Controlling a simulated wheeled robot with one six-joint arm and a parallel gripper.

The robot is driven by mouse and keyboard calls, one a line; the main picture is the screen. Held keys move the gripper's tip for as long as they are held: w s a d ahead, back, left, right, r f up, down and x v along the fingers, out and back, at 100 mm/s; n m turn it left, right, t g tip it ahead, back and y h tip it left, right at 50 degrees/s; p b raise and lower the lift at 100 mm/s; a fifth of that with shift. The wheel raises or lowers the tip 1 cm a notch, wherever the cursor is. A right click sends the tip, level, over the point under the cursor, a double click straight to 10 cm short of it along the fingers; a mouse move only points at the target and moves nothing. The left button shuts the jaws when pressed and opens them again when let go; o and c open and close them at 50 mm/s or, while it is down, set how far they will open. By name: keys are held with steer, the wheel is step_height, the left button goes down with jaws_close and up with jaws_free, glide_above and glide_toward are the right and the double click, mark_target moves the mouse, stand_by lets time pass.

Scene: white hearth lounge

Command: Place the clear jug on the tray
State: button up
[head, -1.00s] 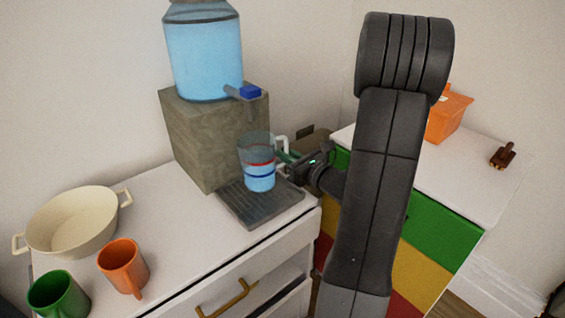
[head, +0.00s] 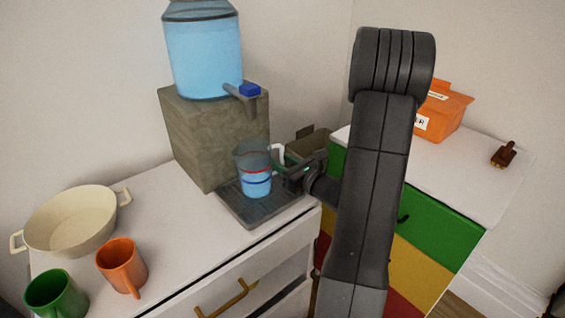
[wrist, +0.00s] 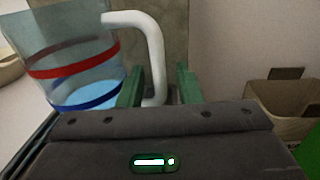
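The clear jug (head: 255,177), with a red and a blue band and some blue water, stands upright on the dark ribbed tray (head: 238,210) below the dispenser tap. It also shows at the left of the wrist view (wrist: 75,60). Its white handle (wrist: 155,60) faces my gripper (head: 288,168). In the wrist view, the green fingers of my gripper (wrist: 162,88) stand apart on either side of the handle, with a gap visible beside it. The jug's underside contact is too small to see clearly.
A water dispenser (head: 205,50) with a blue tap (head: 249,90) stands on a stone block (head: 205,135) behind the tray. A cream pot (head: 70,222), orange mug (head: 121,266) and green mug (head: 56,295) are at left. A box (wrist: 280,115) lies right of my gripper.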

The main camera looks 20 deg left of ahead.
steer(key=shift+r, duration=0.15)
steer(key=v, duration=1.2)
stand_by(0.4)
